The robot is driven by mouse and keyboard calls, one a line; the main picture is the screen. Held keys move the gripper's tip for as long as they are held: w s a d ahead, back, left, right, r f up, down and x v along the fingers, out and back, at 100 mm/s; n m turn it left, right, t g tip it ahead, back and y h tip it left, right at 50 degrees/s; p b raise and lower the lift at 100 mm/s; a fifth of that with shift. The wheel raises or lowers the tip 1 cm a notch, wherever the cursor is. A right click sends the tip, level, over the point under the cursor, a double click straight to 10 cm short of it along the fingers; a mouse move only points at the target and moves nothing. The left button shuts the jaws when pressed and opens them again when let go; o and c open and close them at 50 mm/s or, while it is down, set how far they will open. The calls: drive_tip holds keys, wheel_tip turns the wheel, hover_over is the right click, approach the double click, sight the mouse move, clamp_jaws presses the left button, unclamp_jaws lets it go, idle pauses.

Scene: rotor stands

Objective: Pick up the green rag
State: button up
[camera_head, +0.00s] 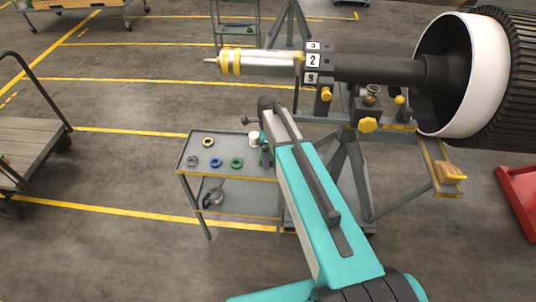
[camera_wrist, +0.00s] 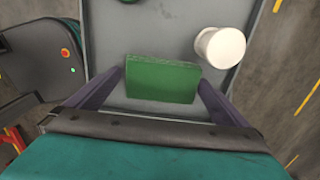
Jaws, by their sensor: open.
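The green rag (camera_wrist: 162,80) is a flat, folded rectangle lying on the grey top of a small cart (camera_wrist: 150,35) in the wrist view. My gripper (camera_wrist: 160,86) is open, with one dark finger at the left side of the rag and one at the right. The fingertips are close to the rag's sides; I cannot tell if they touch it. The near edge of the rag is close to my wrist. In the head view my arm largely hides the gripper and the rag on the right end of the cart.
A white cup (camera_wrist: 220,46) stands just beyond the rag to the right. Several coloured rings, among them a yellow one (camera_head: 208,142) and a blue one (camera_head: 215,162), lie on the cart's left part. A rotor stand (camera_head: 350,170) rises behind and right of my arm.

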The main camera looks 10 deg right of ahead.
drive_tip(key=shift+c, duration=0.4)
drive_tip(key=c, duration=0.8)
drive_tip(key=shift+r, duration=0.2)
drive_tip(key=shift+r+b, duration=0.9)
drive_tip(key=shift+r, duration=0.3)
drive_tip(key=s, duration=0.4)
drive_tip(key=s+r+b, duration=0.1)
drive_tip(key=s, duration=0.4)
drive_tip(key=s+r+b, duration=0.1)
drive_tip(key=s, duration=0.3)
drive_tip(key=shift+s+a+r, duration=0.15)
drive_tip(key=shift+s+a, duration=0.15)
drive_tip(key=shift+s+r+p, duration=0.1)
drive_tip(key=shift+s+p, duration=0.15)
drive_tip(key=shift+p, duration=0.7)
drive_tip(key=s+p, duration=0.1)
drive_tip(key=p, duration=0.3)
drive_tip(key=shift+s+p, duration=0.1)
drive_tip(key=shift+p, duration=0.3)
